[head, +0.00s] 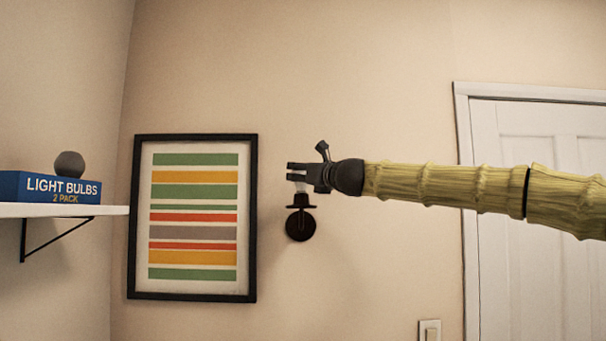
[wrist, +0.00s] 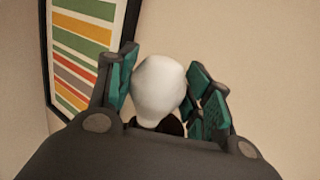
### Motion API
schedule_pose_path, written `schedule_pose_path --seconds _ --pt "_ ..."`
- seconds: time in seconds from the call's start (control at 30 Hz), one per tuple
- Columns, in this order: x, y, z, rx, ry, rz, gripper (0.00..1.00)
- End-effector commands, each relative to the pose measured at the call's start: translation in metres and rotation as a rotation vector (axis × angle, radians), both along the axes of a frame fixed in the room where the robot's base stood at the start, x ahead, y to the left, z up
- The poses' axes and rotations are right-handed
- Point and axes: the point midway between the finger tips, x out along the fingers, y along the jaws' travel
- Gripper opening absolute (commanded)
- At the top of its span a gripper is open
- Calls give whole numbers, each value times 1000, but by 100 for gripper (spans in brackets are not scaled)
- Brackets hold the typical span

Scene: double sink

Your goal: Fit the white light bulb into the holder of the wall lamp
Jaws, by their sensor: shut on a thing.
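The white light bulb (wrist: 158,88) is between the green-padded fingers of my gripper (wrist: 165,85) in the wrist view. In the head view my gripper (head: 298,172) is at the wall lamp, and a small white part of the bulb (head: 301,187) shows just below the fingers. The wall lamp (head: 300,224) is dark, with a round plate on the wall and a holder (head: 301,201) at its top. The bulb is directly above the holder and looks to meet it; how deep its base sits is hidden. A dark part of the lamp (wrist: 172,126) shows below the bulb in the wrist view.
A framed striped picture (head: 193,217) hangs left of the lamp. A white shelf (head: 60,210) at the far left bears a blue light bulb box (head: 50,187) and a grey ball (head: 69,164). A white door (head: 540,150) and a light switch (head: 430,330) are at the right.

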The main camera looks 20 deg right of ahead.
Motion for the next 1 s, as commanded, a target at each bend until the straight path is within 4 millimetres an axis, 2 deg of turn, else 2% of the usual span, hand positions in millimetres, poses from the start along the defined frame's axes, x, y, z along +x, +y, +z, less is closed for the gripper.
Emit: schedule_pose_path --seconds 0.23,0.27,0.37,0.4,0.77,1.0 --pt "0 0 -6 0 0 0 37" --pt "0 0 -5 0 0 0 54" --pt "0 0 -4 0 0 0 72" --pt "0 0 -4 0 0 0 75" --pt "-2 -1 -5 0 0 0 75" --pt "-25 -7 -8 2 -1 1 75"
